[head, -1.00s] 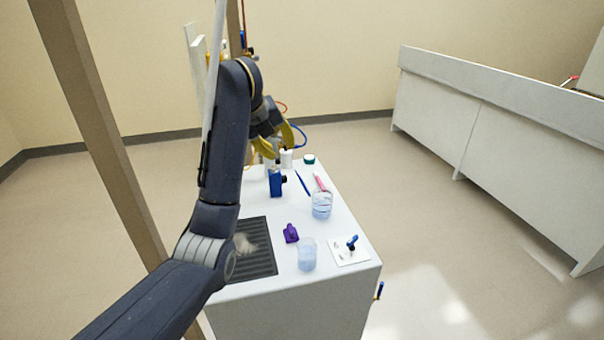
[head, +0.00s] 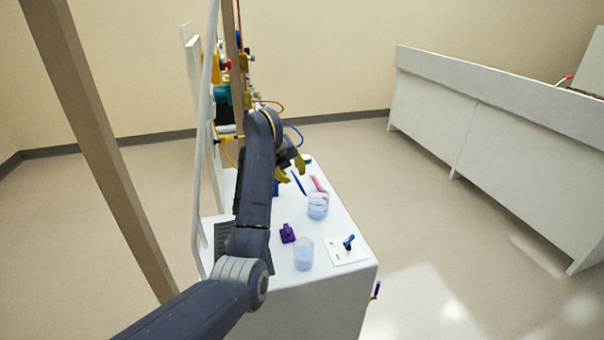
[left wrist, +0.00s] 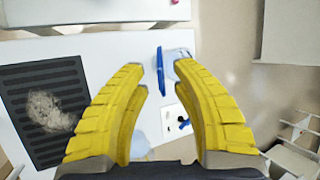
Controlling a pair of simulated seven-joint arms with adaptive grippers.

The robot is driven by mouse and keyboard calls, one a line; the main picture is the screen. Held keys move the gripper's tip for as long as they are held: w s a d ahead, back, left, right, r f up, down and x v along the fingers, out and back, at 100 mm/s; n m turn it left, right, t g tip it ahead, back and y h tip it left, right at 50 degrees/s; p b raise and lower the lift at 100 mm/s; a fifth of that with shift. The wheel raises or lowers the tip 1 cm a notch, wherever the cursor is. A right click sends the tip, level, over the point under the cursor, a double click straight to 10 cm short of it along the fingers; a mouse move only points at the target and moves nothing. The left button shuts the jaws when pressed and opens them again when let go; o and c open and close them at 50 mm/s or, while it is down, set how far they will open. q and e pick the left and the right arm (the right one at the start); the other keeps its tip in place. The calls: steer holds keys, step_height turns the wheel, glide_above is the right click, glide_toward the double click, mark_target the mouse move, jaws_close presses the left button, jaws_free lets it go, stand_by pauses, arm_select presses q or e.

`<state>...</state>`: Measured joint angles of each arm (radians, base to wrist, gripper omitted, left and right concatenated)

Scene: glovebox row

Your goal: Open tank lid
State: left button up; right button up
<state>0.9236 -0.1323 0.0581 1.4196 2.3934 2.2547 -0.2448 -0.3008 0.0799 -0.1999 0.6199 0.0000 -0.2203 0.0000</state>
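My left gripper (head: 290,170) is over the far part of the white bench (head: 340,272). In the left wrist view its two yellow fingers (left wrist: 160,85) are wide apart, with nothing gripped. A blue pen-like item (left wrist: 160,72) and part of a clear beaker (left wrist: 178,58) show between them, below. I cannot make out a tank lid for certain. A small teal cap (head: 307,160) shows beyond the gripper. My left arm hides much of the bench's left side. My right gripper is not in view.
The bench also holds two clear beakers (head: 318,205) (head: 303,255), a purple item (head: 287,233), a white plate with a blue handle (head: 348,242) and a dark grille (left wrist: 30,105). A frame with hoses (head: 222,95) stands behind.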

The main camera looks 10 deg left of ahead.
arm_select(q)
steer(key=shift+w+f, duration=0.2)
steer(key=shift+f, duration=0.1)
steer(key=shift+o, duration=0.3)
jaws_close()
